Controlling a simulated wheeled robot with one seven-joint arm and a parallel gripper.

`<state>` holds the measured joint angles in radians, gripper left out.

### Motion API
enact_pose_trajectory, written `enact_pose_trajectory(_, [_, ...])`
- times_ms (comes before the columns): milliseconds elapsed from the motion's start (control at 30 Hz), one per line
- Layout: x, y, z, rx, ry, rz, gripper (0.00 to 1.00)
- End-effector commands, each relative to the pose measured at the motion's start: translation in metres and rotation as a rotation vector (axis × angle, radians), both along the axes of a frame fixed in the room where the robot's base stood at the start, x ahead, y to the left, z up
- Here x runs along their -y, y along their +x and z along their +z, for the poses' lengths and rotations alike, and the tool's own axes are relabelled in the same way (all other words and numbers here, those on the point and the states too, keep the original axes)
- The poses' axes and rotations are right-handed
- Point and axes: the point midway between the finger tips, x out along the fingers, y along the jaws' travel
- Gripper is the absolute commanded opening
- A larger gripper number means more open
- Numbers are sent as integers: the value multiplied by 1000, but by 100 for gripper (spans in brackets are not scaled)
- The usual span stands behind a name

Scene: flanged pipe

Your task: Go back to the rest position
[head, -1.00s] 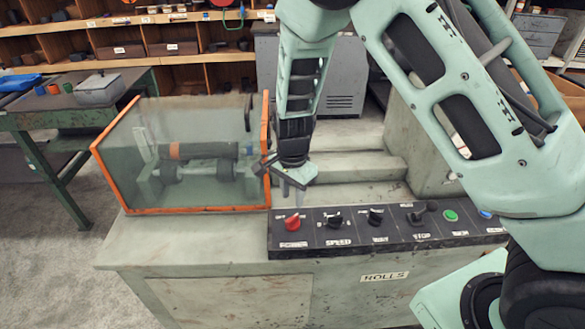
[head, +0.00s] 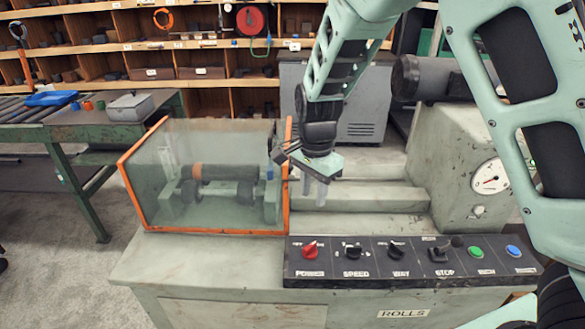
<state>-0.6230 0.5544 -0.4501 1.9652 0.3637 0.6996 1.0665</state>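My gripper (head: 314,190) hangs pointing down above the pale green machine bench, just right of the orange-edged clear guard. Its two pale fingers look a little apart, with nothing seen between them. The fingertips are above and behind the black control panel (head: 400,281) and appear clear of it. The panel carries a red power knob (head: 310,250), a speed knob (head: 352,252), a way knob (head: 396,250), a stop lever (head: 445,250), a green button (head: 475,253) and a blue button (head: 513,251).
The clear guard (head: 150,190) is down over a dark pipe (head: 220,172) lying on rollers. A housing with a white gauge (head: 490,176) stands at the right. A green table (head: 60,130) with a grey box is at the left, and wooden shelves (head: 90,70) line the back.

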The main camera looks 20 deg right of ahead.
Motion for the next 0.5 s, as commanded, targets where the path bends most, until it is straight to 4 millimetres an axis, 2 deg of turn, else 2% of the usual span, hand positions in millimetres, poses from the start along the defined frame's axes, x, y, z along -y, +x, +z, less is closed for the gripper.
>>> enact_pose_trajectory(133, [-4,-5,2,-3,9,27,33])
enact_pose_trajectory(233, [-20,-29,12,-17,51,172,33])
enact_pose_trajectory(367, [-51,-90,36,-22,124,540,33])
enact_pose_trajectory(500, [-71,-167,62,8,153,1025,33])
